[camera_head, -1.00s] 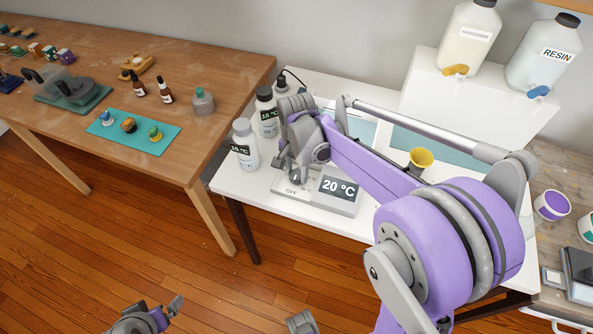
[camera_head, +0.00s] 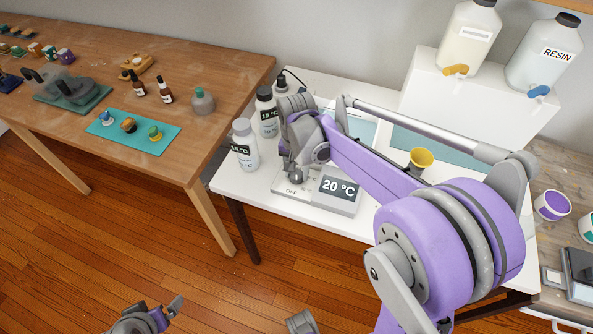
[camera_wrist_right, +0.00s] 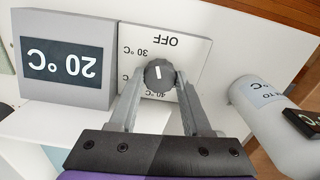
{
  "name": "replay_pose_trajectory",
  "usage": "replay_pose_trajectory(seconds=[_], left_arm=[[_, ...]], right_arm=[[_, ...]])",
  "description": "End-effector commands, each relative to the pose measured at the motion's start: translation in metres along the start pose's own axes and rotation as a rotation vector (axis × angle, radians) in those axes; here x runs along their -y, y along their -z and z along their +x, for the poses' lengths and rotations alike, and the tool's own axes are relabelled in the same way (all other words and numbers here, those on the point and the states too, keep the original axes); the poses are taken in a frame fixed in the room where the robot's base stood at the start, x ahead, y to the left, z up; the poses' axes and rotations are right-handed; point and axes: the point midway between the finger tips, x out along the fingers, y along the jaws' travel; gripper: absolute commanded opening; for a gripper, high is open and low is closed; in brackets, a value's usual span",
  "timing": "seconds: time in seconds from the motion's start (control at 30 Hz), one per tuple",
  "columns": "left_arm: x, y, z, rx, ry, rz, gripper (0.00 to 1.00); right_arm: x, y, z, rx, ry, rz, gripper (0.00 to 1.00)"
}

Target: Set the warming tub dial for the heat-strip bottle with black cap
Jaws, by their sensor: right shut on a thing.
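The warming tub's dial is a dark round knob (camera_wrist_right: 160,74) with a white line, on a pale plate marked OFF, 30 °C and 40 °C. Which mark the line points at is unclear. My right gripper (camera_wrist_right: 157,80) is shut on the knob, one finger on each side; it also shows in the head view (camera_head: 294,178). The display (camera_head: 340,187) beside the dial reads 20 °C. The black-capped bottle (camera_head: 266,117) stands behind a white-capped bottle (camera_head: 244,150); both carry dark temperature strips. My left gripper (camera_head: 165,315) is at the bottom edge, partly cut off.
My right arm crosses above the white table (camera_head: 300,218) and hides part of it. Large jugs (camera_head: 468,40) stand on a raised white block. The brown table (camera_head: 150,65) at left holds bottles and a teal mat (camera_head: 110,138).

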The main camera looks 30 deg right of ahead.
Motion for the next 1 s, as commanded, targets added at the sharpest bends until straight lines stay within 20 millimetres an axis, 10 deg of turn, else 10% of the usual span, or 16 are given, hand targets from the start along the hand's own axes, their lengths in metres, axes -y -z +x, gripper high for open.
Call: replay_pose_trajectory(seconds=[1.0], left_arm=[[0.0,-0.0005,0.0007,0.0,0.0,0.0,1.0]], right_arm=[[0.0001,0.0004,-0.0006,-0.001,0.0,-0.684,0.0]])
